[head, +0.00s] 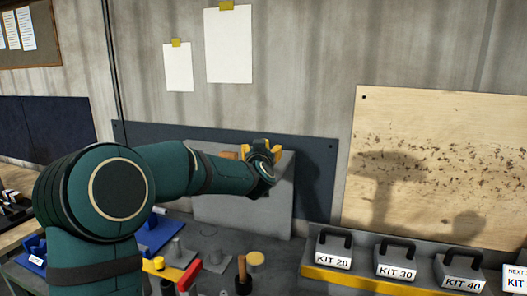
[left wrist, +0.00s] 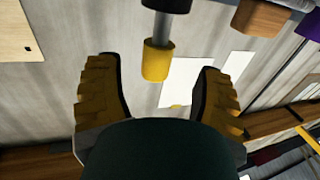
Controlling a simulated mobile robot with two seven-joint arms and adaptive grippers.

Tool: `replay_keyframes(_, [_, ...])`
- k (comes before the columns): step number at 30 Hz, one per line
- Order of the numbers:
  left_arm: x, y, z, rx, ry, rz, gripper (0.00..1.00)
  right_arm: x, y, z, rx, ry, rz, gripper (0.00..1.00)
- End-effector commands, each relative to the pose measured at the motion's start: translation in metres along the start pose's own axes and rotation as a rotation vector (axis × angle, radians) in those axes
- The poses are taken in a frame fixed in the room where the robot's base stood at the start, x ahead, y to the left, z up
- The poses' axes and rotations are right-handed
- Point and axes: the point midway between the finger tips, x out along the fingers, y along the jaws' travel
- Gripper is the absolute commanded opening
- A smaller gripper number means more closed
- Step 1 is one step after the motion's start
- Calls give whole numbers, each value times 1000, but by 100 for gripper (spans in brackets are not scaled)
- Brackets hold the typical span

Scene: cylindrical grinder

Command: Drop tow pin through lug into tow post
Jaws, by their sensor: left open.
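My left gripper (head: 263,150) is raised in front of the upper part of a grey upright panel in the head view. In the left wrist view its two yellow-padded fingers (left wrist: 155,68) stand wide apart, with nothing clamped between them. A grey rod with a yellow cylindrical end (left wrist: 157,60) and a black collar (left wrist: 167,4) shows beyond and between the fingers. I cannot tell whether this is the tow pin, nor how far it is from the fingers. I cannot make out the lug or tow post for certain. My right gripper is not in view.
The grey panel (head: 243,205) stands at the wall behind a bench with several small tools, including a red-handled one (head: 190,274) and a yellow-topped piece (head: 255,258). KIT 20 (head: 333,250), KIT 30 (head: 397,262) and KIT 40 (head: 461,273) weights fill the right. My arm hides part of the bench.

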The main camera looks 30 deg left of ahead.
Motion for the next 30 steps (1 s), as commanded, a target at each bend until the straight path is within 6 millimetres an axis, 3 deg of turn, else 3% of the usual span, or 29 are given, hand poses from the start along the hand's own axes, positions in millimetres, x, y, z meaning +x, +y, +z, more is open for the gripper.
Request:
replay_keyframes(7, [33, 3, 0, -1, 0, -1, 68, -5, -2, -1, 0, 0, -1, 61])
replay_keyframes(17, [38, 3, 0, 0, 0, 0, 68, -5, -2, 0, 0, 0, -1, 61])
replay_keyframes(23, [38, 3, 0, 0, 0, 0, 3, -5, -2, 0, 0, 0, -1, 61])
replay_keyframes(30, [38, 3, -1, -1, 1, 0, 0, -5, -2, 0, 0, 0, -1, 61])
